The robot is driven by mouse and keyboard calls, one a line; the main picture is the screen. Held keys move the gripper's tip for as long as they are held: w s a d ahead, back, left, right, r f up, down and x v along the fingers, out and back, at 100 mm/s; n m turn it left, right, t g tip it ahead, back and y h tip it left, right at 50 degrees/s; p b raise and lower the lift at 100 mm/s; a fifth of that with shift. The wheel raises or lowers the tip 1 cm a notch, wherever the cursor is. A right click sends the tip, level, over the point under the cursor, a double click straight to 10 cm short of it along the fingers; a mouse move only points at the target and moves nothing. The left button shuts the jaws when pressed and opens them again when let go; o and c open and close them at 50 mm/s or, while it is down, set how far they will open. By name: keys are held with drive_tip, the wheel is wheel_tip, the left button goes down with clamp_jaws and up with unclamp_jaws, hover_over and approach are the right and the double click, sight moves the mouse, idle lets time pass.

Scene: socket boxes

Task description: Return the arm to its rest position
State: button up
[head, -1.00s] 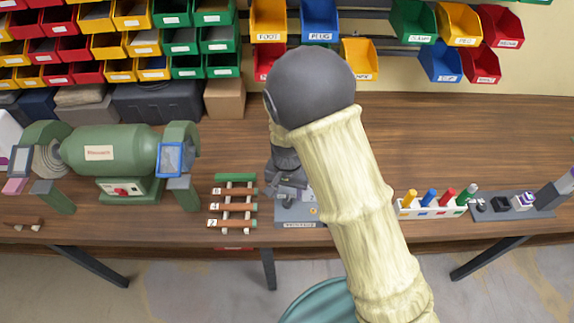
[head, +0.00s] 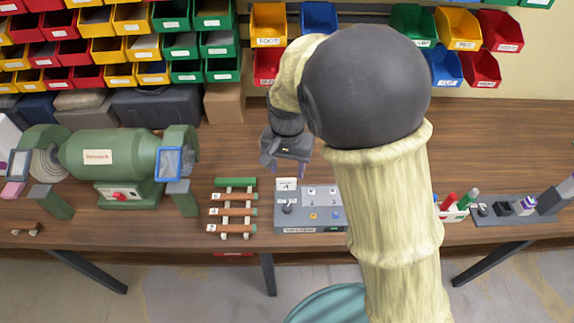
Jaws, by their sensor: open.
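My gripper (head: 283,167) hangs above the workbench (head: 240,140), behind the grey panel and a little to the right of the wooden rack. Its jaws point down, are open, and I see nothing between them. My arm, in a pale yellow sleeve with a dark grey joint, fills the right of centre and hides part of the bench and wall bins behind it.
A grey panel (head: 310,218) with knobs lies in front of my gripper. A small wooden rack (head: 232,210) is left of it, and a green bench grinder (head: 110,155) further left. Bins line the wall.

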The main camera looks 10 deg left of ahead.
drive_tip(key=s+d+r+t, duration=0.1)
drive_tip(key=s+d, duration=0.3)
drive_tip(key=d, duration=0.9)
drive_tip(key=s+d+r+t, duration=0.1)
drive_tip(key=s+d, duration=0.2)
drive_tip(key=d, duration=0.9)
drive_tip(key=shift+s+d+t, duration=0.3)
drive_tip(key=shift+s+d, duration=0.05)
drive_tip(key=shift+d, duration=0.05)
drive_tip(key=shift+c, duration=0.2)
drive_tip(key=shift+c, duration=1.3)
drive_tip(key=shift+w+a+f, duration=0.1)
